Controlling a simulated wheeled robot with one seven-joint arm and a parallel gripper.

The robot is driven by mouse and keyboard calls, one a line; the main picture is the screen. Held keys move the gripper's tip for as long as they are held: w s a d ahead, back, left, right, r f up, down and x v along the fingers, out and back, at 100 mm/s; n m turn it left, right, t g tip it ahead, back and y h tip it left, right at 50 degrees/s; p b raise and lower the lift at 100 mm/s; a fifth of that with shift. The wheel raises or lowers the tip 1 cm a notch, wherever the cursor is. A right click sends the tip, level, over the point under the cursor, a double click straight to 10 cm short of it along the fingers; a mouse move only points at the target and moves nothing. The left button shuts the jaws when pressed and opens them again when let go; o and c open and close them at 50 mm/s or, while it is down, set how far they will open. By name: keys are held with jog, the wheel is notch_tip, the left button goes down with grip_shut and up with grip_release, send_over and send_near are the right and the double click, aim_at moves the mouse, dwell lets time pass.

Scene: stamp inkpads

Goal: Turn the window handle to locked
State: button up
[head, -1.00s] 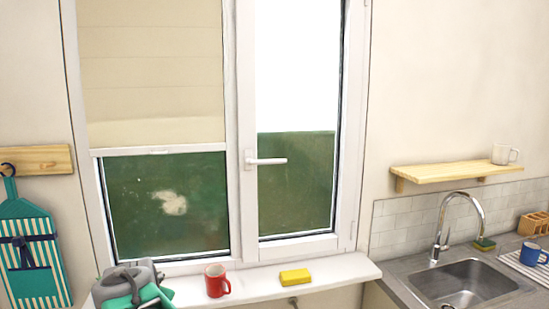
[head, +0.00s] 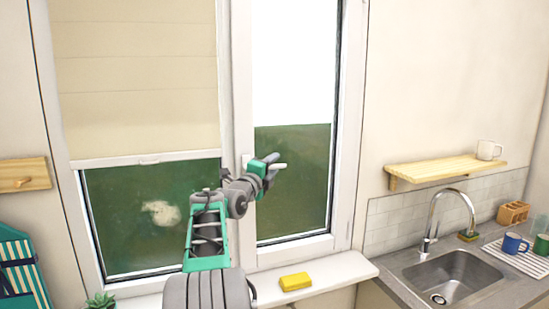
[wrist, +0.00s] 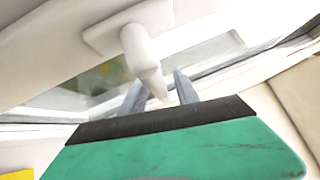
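The white window handle (head: 280,166) on the right sash lies level, pointing right. In the wrist view the handle (wrist: 139,50) reaches down from its base plate, its tip between the fingers. My gripper (head: 272,160) is at the handle's free end, with grey fingers and a green body. In the wrist view my gripper (wrist: 160,80) is open, with a gap showing on each side of the handle tip. My arm hides part of the handle in the head view.
A yellow sponge (head: 295,281) lies on the white sill (head: 340,272) below. A plant (head: 101,301) shows at the lower left. To the right are a wooden shelf with a white mug (head: 488,150), a tap (head: 432,220) and a sink. The blind (head: 135,80) covers the upper left pane.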

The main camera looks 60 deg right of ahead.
jog(key=shift+d+r, duration=0.15)
jog(key=shift+d, duration=0.55)
jog(key=shift+c, duration=0.4)
jog(key=shift+s, duration=0.1)
grip_shut()
dwell(0.4)
